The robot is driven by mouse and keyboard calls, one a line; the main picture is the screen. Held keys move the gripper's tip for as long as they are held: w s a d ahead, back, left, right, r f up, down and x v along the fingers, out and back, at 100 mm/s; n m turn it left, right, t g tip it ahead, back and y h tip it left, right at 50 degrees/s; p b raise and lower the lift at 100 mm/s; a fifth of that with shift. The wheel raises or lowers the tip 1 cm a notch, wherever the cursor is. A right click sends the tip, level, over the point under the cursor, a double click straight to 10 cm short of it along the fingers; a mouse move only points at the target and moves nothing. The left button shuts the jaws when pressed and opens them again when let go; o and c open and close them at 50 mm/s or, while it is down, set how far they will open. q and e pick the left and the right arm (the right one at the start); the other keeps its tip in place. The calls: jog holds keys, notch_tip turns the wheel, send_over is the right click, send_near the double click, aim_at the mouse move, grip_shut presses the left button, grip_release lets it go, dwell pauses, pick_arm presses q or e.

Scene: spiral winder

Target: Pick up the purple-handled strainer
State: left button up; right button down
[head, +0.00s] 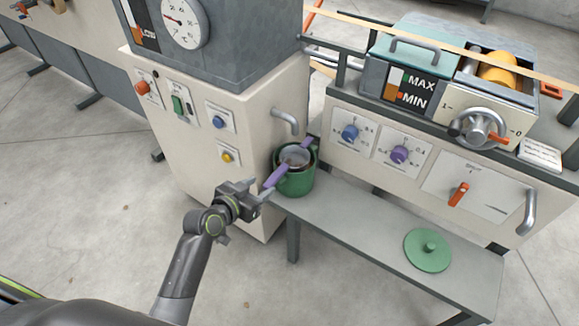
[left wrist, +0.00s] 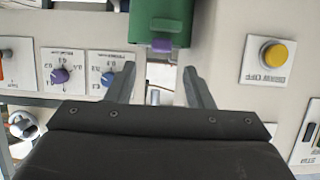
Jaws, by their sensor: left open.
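The purple-handled strainer (head: 275,177) rests across the top of a green pot (head: 296,184), with its round mesh bowl in the pot's mouth. One purple handle points toward my left gripper, and a shorter purple end sticks out on the far side. My left gripper (head: 256,188) is open, close to the near handle's end. In the left wrist view, the handle's purple end (left wrist: 161,45) shows in front of the green pot (left wrist: 160,15), beyond and roughly between the open fingers (left wrist: 161,85). Nothing is between the fingers. My right gripper is not in view.
The pot stands at the left end of a grey bench (head: 350,215), against a cream machine cabinet (head: 240,90). A bent metal pipe (head: 287,120) is above the pot. A green lid (head: 428,250) lies to the right. The bench between pot and lid is clear.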

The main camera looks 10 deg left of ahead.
aim_at(272, 179)
pick_arm(q)
jog(key=x, duration=0.3)
jog(key=b+x, duration=0.1)
jog(key=x, duration=0.2)
jog(key=shift+w+f, duration=0.3)
jog(key=shift+f, duration=0.1)
jog(key=shift+w+d+f, duration=0.2)
jog(key=shift+w+d, duration=0.05)
jog(key=shift+w, duration=0.3)
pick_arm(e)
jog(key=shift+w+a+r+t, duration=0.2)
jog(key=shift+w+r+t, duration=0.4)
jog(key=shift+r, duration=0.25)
pick_arm(q)
jog(key=shift+c, duration=0.2)
grip_shut()
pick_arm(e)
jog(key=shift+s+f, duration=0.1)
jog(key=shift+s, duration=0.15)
